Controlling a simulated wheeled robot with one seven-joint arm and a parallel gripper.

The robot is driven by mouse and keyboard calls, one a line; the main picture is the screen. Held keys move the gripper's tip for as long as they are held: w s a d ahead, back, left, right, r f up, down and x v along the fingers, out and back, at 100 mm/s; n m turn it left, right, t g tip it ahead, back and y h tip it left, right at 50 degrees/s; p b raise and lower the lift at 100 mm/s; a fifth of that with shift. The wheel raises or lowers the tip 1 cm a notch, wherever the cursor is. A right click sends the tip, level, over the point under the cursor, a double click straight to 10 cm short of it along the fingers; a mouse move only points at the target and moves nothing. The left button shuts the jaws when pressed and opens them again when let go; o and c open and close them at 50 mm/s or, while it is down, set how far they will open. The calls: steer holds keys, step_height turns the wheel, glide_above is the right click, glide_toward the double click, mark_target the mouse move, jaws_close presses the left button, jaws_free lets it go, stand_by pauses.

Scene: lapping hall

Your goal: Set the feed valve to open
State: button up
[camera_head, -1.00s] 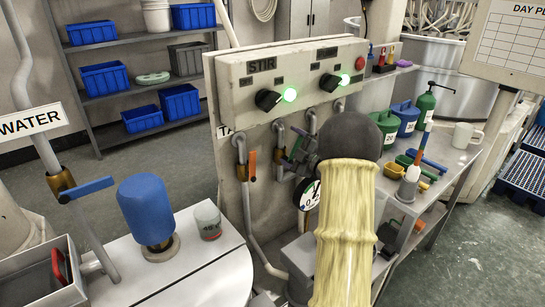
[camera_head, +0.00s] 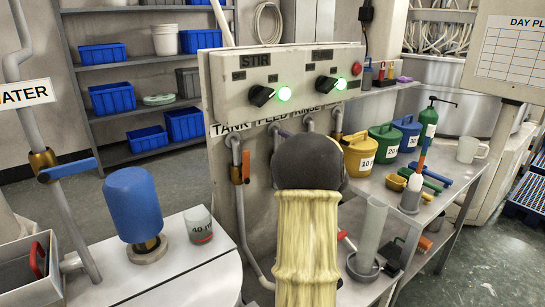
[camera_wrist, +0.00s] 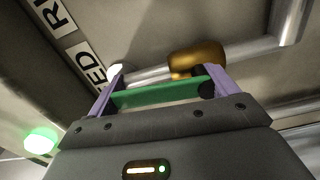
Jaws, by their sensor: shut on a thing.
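The feed valve shows in the wrist view as a brass body (camera_wrist: 197,57) on a metal pipe (camera_wrist: 258,47), with a green lever (camera_wrist: 160,93). My gripper (camera_wrist: 163,84) has its purple fingers at the two ends of the green lever and is shut on it. The lever runs roughly along the pipe's direction in that view; its exact angle is hard to tell. In the head view my arm's dark round joint and yellow sleeve hide the feed valve and most of the gripper. The sign on the panel (camera_head: 228,127) reads TANK, FEED, RINSE.
Left of my arm is the tank valve's orange lever (camera_head: 246,166), pointing along its pipe. A control box (camera_head: 300,70) with two lit knobs is above. A blue capped post (camera_head: 133,203) and a cup (camera_head: 199,224) stand at left.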

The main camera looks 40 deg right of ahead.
steer(key=shift+f, duration=0.1)
stand_by(0.4)
steer(key=o, duration=1.2)
steer(key=shift+o, duration=0.2)
steer(key=s+a+b, duration=0.1)
steer(key=s, duration=1.6)
steer(key=shift+s+a, duration=0.15)
steer(key=shift+s, duration=0.1)
